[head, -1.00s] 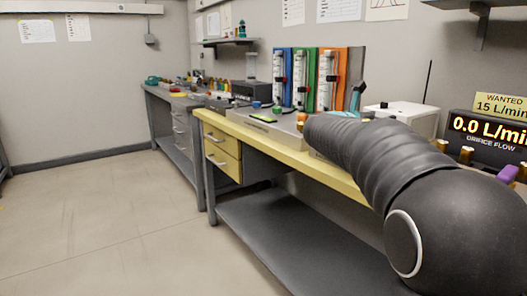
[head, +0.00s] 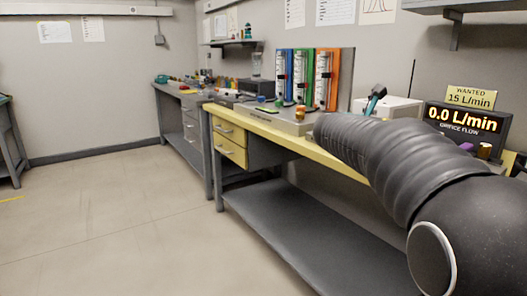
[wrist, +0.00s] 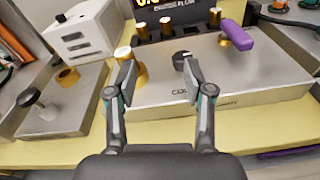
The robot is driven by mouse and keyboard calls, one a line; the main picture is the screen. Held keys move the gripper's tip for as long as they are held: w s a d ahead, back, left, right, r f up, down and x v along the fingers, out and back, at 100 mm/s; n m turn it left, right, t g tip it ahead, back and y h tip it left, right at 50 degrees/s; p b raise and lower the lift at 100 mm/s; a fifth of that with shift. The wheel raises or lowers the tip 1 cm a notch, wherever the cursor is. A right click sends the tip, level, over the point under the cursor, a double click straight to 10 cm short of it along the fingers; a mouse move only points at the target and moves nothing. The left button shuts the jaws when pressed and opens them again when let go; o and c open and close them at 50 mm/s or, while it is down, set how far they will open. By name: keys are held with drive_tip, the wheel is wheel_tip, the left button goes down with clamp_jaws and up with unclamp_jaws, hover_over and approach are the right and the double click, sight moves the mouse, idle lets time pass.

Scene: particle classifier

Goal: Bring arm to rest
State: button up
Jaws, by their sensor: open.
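My gripper (wrist: 158,78) shows in the wrist view with its two fingers spread and nothing between them. It is above the front of a grey metal box with a black knob (wrist: 182,58), brass fittings (wrist: 141,29) and a purple handle (wrist: 236,35). Whether a fingertip touches the box or the brass piece behind the left finger, I cannot tell. In the head view my dark ribbed arm reaches over the yellow bench (head: 272,132) from the lower right, and my gripper is hidden there.
A display (head: 467,128) reads 0.0 L/min, under a sign reading WANTED 15 L/min (head: 470,98). Three flow tubes on blue, green and orange panels (head: 323,78) stand on the bench. A white box (wrist: 80,35) is at left in the wrist view. The floor (head: 110,220) at left is clear.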

drive_tip(key=s+a+f+m+g+y, duration=0.25)
drive_tip(key=s+f+m, duration=0.35)
drive_tip(key=s, duration=0.4)
drive_tip(key=s+a+f+m+g+y, duration=0.15)
drive_tip(key=s+f+m+y, duration=0.35)
drive_tip(key=s, duration=0.5)
drive_tip(key=s+a+f+m+y, duration=0.6)
drive_tip(key=s+a+f+m, duration=0.5)
drive_tip(key=s+f, duration=0.3)
drive_tip(key=shift+s+a+m, duration=0.3)
drive_tip(key=shift+s+a, duration=0.6)
drive_tip(key=shift+s, duration=0.35)
drive_tip(key=shift+r+y, duration=0.1)
drive_tip(key=shift+y, duration=0.15)
drive_tip(key=shift+c, duration=1)
drive_tip(key=shift+a, duration=0.1)
